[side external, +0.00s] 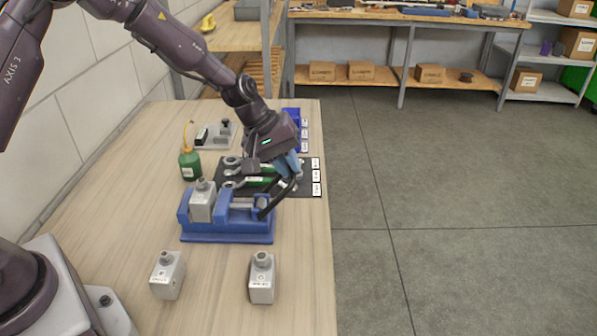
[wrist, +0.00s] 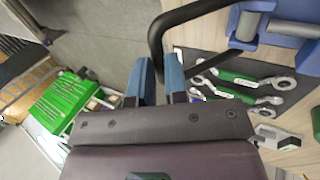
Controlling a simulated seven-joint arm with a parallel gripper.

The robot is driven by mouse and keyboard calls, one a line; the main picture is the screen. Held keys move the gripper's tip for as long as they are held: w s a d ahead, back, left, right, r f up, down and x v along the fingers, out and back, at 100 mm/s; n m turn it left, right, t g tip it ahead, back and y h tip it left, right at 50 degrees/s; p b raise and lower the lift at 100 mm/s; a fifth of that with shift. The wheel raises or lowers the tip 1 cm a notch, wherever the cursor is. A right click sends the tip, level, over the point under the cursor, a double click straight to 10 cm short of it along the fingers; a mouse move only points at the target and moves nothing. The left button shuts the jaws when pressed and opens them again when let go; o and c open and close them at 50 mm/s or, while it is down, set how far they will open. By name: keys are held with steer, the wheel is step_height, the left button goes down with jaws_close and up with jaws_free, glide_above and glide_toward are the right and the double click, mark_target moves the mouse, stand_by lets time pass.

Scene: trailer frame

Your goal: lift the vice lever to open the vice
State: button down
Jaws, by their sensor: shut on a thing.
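The blue vice (side external: 228,237) stands on the wooden bench, with a grey block (side external: 201,207) between its jaws. Its black lever (side external: 272,206) rises from the right side of the vice toward my gripper. My gripper (side external: 292,170) is above and to the right of the vice. In the wrist view, the bent lever (wrist: 187,14) passes between the two blue fingertips of my gripper (wrist: 158,65), which are shut on it. Part of the vice (wrist: 290,30) shows at the top right there. The grip itself is partly hidden in the side view.
Two labelled grey blocks (side external: 167,276) (side external: 262,279) stand in front of the vice. A dark mat (side external: 310,188) with green-handled wrenches (wrist: 240,80) lies behind it. A green oil can (side external: 189,164) stands at left. The bench's right edge is close; open floor lies beyond.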

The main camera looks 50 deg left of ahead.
steer(key=s+a+h, duration=0.1)
steer(key=s+a, duration=0.3)
steer(key=shift+s+a+t, duration=0.25)
steer(key=shift+a+t, duration=0.1)
steer(key=shift+t, duration=0.05)
steer(key=shift+s+r, duration=0.1)
stand_by(0.3)
steer(key=c, duration=1.1)
jaws_free()
steer(key=shift+c, duration=0.2)
steer(key=v, duration=1.3)
steer(key=shift+r, duration=0.15)
